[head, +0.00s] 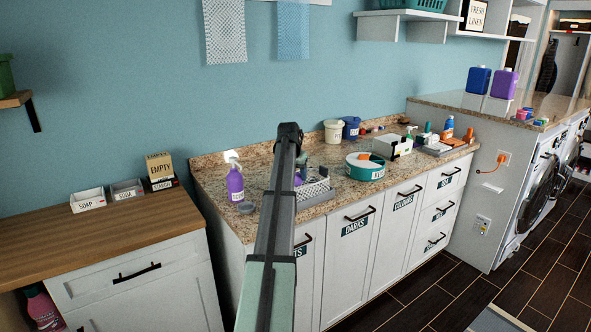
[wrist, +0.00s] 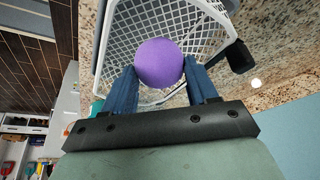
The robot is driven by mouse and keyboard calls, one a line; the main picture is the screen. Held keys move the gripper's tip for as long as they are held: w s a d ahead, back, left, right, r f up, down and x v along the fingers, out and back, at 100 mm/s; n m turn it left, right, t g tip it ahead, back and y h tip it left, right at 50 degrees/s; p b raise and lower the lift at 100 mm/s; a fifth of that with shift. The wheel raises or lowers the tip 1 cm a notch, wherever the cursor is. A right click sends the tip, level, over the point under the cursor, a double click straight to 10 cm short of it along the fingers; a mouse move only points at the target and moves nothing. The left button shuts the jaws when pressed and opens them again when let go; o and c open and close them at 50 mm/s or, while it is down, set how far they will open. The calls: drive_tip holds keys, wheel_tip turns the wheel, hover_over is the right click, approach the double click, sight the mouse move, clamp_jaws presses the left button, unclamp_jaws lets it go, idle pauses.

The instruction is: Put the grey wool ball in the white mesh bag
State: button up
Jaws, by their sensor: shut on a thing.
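My gripper (wrist: 163,75) is shut on a purple ball (wrist: 159,62), with one blue finger on each side of it. A white mesh container (wrist: 125,32) with a white rim lies behind the ball in the wrist view. I cannot tell how far the ball is from the mesh. In the head view the mesh container (head: 318,191) sits on the granite counter, partly hidden by my arm. I see no grey wool ball. A white patterned mesh piece (head: 224,32) hangs on the wall.
A purple spray bottle (head: 235,184) stands left of my arm. A round teal-and-white container (head: 365,167) and a white box (head: 392,146) stand to the right. White and blue tubs (head: 351,128) are at the back. The wooden counter (head: 90,229) is mostly clear.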

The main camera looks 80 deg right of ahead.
sight(296, 184)
drive_tip(key=shift+f, duration=2.35)
drive_tip(key=o, duration=1.2)
drive_tip(key=v, duration=1.3)
drive_tip(key=shift+a+r, duration=0.15)
drive_tip(key=shift+r, duration=0.2)
